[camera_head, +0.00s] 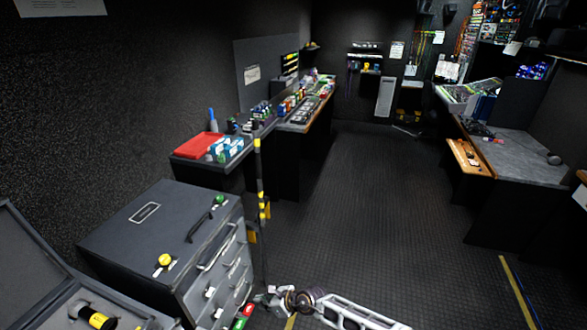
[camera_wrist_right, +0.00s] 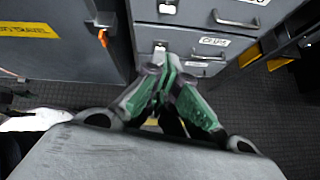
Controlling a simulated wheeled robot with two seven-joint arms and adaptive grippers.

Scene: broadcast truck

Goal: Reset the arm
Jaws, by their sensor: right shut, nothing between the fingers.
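My right arm comes in from the bottom right in the head view, and its gripper (camera_head: 260,300) is low in front of the grey drawer cabinet (camera_head: 150,222). In the right wrist view the green-padded fingers of the right gripper (camera_wrist_right: 164,62) are closed together with nothing between them. They point toward the cabinet's drawer fronts (camera_wrist_right: 210,42); whether they touch them cannot be told. My left gripper is not in view.
An open case (camera_head: 35,255) lies at the lower left. A red tray (camera_head: 198,146) and small items sit on a bench behind the cabinet. A grey-topped desk (camera_head: 520,158) stands at the right. The floor (camera_head: 370,210) between is clear.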

